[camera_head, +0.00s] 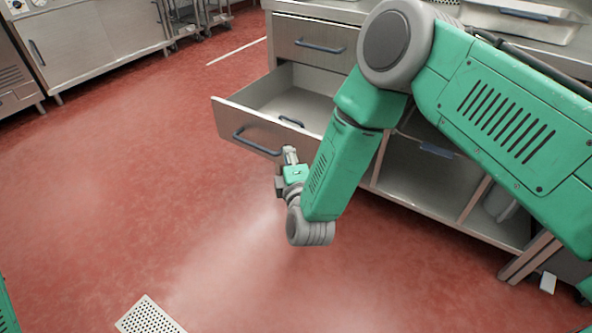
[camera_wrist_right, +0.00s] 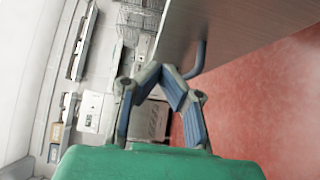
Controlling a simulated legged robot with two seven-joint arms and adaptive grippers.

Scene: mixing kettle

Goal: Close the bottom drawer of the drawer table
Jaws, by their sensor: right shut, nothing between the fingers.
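The drawer table (camera_head: 312,17) stands at the upper middle of the head view. Its bottom drawer (camera_head: 222,113) is pulled out, with an empty-looking grey floor and a dark blue bar handle (camera_head: 256,144) on its front. The drawer above it (camera_head: 290,42) is shut. My right gripper (camera_head: 290,154) is shut and empty, close to the right end of the open drawer's front; I cannot tell whether it touches. The right wrist view shows its fingers (camera_wrist_right: 160,74) beside the drawer front (camera_wrist_right: 235,30) and the handle (camera_wrist_right: 197,60). My left gripper is out of view.
A dark handle-like piece (camera_head: 291,121) shows at the drawer's right inner side. Open shelf compartments (camera_head: 430,180) lie right of the drawer, partly behind my right arm. A perforated floor plate (camera_head: 150,316) lies at the bottom. The red floor left of the drawer is clear.

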